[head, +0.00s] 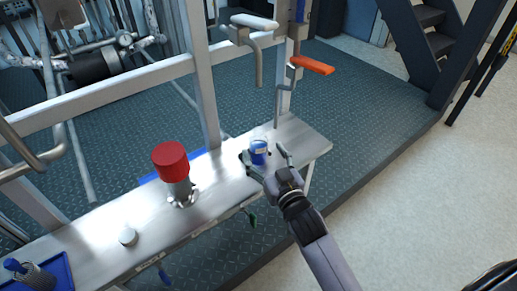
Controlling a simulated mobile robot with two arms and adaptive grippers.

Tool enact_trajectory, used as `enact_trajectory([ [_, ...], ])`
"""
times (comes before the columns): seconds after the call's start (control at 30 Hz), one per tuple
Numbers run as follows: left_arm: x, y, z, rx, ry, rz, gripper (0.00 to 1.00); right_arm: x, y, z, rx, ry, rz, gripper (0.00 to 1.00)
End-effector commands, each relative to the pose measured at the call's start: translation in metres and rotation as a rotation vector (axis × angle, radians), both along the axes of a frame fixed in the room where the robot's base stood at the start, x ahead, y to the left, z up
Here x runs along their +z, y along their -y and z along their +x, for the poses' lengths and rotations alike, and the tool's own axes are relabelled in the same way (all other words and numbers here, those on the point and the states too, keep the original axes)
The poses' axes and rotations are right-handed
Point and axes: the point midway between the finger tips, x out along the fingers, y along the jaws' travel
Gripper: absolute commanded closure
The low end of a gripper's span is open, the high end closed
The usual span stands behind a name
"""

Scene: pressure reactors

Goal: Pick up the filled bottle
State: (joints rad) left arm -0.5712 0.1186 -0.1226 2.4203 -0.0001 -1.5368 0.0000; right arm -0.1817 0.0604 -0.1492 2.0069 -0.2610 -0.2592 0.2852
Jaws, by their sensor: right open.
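A small blue bottle (259,154) with a pale label stands upright on the metal bench (230,165), near its right end. My right gripper (264,158) reaches in from the lower right. It is open, with one finger to the left of the bottle and the other to the right. I cannot tell whether either finger touches the bottle. The lower part of the bottle is partly hidden by the gripper, and its contents cannot be made out. My left gripper is not in view.
A red-topped metal fitting (171,162) stands on the bench left of the bottle. An orange-handled valve (312,65) and frame posts rise behind. Open floor (400,190) lies right.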

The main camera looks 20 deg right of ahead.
Motion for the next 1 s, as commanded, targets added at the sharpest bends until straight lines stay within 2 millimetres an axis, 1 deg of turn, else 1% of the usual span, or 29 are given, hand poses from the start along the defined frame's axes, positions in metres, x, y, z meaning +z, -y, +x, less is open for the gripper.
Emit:
enact_trajectory([
  [0.1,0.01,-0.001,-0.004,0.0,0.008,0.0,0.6,0.001,0.0,0.017,0.0,0.005,-0.002,0.3],
  [0.2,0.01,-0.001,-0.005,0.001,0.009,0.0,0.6,0.001,0.0,0.033,0.0,0.004,-0.002,0.3],
  [0.3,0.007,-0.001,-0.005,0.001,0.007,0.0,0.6,0.001,-0.002,0.044,0.0,0.003,0.0,0.3],
  [0.4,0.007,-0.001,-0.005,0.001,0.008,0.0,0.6,0.002,-0.002,0.049,0.0,0.002,0.0,0.3],
  [0.6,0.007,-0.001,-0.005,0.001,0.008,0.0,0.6,0.002,-0.002,0.049,0.0,0.001,0.0,0.3],
  [1.0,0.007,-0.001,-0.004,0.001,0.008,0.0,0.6,0.002,-0.002,0.048,0.0,0.001,0.0,0.57],
])
